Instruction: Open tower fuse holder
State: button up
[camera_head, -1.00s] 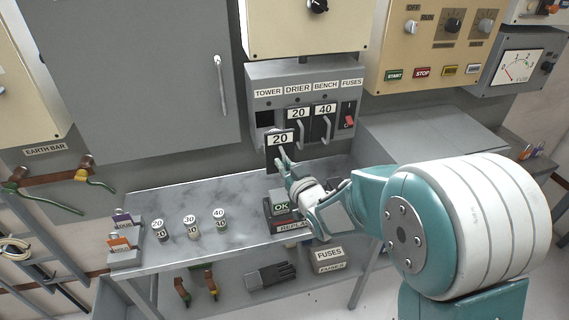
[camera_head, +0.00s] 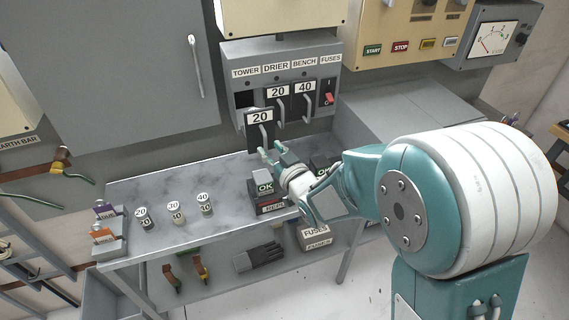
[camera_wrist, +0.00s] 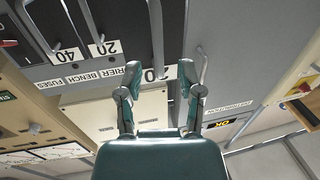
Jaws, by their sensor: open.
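The tower fuse holder (camera_head: 260,118), a black block with a white 20 label and a grey handle, stands out and down from the fuse panel in the head view. Its dark slot (camera_head: 245,99) under the TOWER sign is exposed. My gripper (camera_head: 270,151) is open and empty just below and in front of the holder. In the wrist view, my open gripper (camera_wrist: 160,78) frames the holder's grey handle (camera_wrist: 156,38) and part of its label between the fingers. No finger is clearly touching it.
The drier holder (camera_head: 278,105) and bench holder (camera_head: 305,100) sit in the panel to the right, beside a red switch (camera_head: 329,98). Below, the grey bench (camera_head: 155,185) carries several labelled fuses and an OK tester (camera_head: 264,186). A grey cabinet door (camera_head: 120,75) stands at left.

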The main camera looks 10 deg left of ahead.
jog(key=v, duration=0.9)
jog(key=shift+w, duration=0.1)
jog(key=s+d+r+m+g+h, duration=0.1)
jog(key=d+r+m+h, duration=0.15)
jog(key=d+h, duration=0.45)
jog(key=s+d+r+m+g+h, duration=0.1)
jog(key=d+r+m+h, duration=0.15)
jog(key=d, duration=0.75)
jog(key=s+d+m+g+h, duration=0.1)
jog(key=s+d+g, duration=0.1)
jog(key=s, duration=0.6)
jog(key=s+d+m+g+h, duration=0.1)
jog(key=s+d+m+g, duration=0.1)
jog(key=s+d, duration=0.3)
jog(key=s+r+g, duration=0.1)
jog(key=s, duration=0.3)
jog(key=shift+m+g+h, duration=0.3)
jog(key=shift+h, duration=0.05)
jog(key=shift+w, duration=0.2)
